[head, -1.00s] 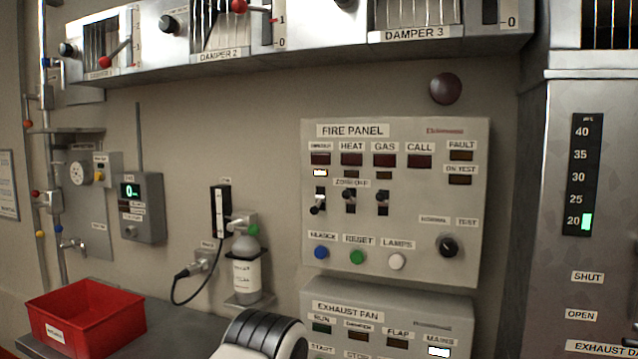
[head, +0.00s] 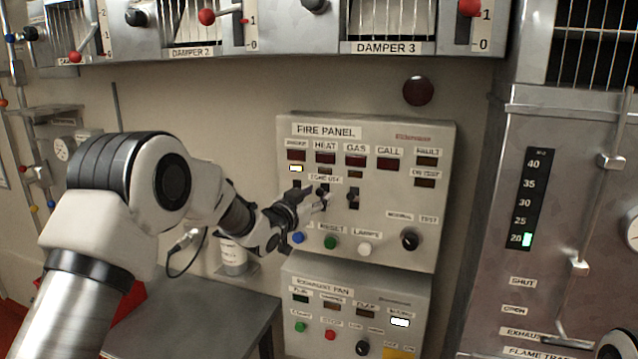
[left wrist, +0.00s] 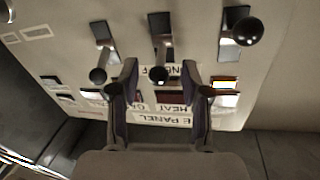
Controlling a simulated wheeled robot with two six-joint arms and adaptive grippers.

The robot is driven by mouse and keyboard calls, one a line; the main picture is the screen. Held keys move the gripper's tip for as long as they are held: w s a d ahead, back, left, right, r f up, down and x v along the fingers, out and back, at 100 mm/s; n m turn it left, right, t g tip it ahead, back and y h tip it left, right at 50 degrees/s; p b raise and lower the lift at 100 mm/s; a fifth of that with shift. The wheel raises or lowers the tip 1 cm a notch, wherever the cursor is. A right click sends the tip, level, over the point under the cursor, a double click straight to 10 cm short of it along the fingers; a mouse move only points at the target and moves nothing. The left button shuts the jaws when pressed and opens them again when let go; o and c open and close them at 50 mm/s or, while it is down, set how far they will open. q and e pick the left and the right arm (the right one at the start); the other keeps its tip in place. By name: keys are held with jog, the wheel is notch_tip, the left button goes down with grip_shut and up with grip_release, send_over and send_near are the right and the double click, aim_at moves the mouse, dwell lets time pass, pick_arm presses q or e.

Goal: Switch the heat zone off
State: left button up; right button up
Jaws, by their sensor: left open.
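The fire panel (head: 370,222) is a grey wall box with a row of toggle switches under the smoke, heat and gas labels. My left gripper (head: 318,200) is open in front of the heat switch (head: 323,189). In the left wrist view, which is upside down, the heat switch's black knob (left wrist: 158,75) sits between the two open fingers (left wrist: 160,70). I cannot tell whether they touch it. The smoke switch (left wrist: 246,31) is thrown the opposite way from the heat and gas (left wrist: 97,75) switches. The lamp under the smoke label (head: 296,168) is lit. My right gripper is not in view.
Blue (head: 298,237), green (head: 330,242) and white (head: 364,249) buttons and a black knob (head: 410,239) lie below the switches. An exhaust fan panel (head: 345,287) is underneath. A grey bench (head: 205,315) stands at lower left, and a steel cabinet (head: 480,270) at right.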

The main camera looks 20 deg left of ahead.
pick_arm(q)
jog(key=shift+x, duration=0.9)
jog(key=shift+s+r, duration=0.15)
jog(key=shift+s, duration=0.05)
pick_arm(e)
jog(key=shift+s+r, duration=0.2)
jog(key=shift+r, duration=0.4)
pick_arm(q)
grip_shut()
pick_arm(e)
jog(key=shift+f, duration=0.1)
